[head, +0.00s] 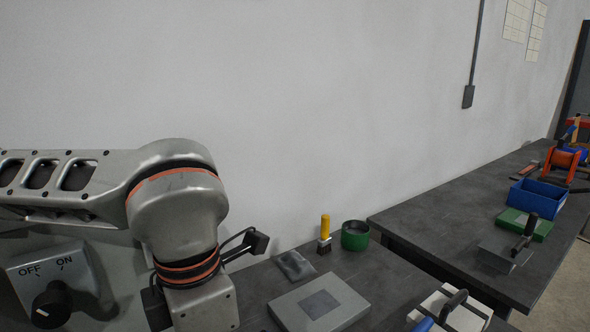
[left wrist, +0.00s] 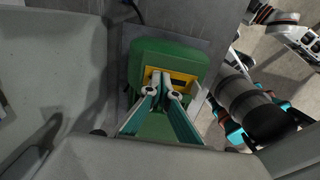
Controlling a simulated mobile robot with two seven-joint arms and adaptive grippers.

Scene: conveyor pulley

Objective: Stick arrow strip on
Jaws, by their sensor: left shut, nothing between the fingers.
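I cannot make out an arrow strip in either view. In the left wrist view, my left gripper (left wrist: 165,80) is shut and empty, with its teal fingers close together. Its fingertips are over or at a yellow-framed opening (left wrist: 183,77) in a green housing (left wrist: 150,57). Whether they touch it I cannot tell. In the head view my left arm comes in from the left and bends down, and its gripper is hidden below the picture edge. My right gripper is not clearly visible in either view.
The near dark table holds a grey plate (head: 345,307), a yellow-handled brush (head: 325,232), a green cup (head: 355,235) and a small grey packet (head: 294,265). An OFF/ON switch knob (head: 51,305) is at lower left. The far table holds a blue bin (head: 538,197) and a green tray (head: 522,222).

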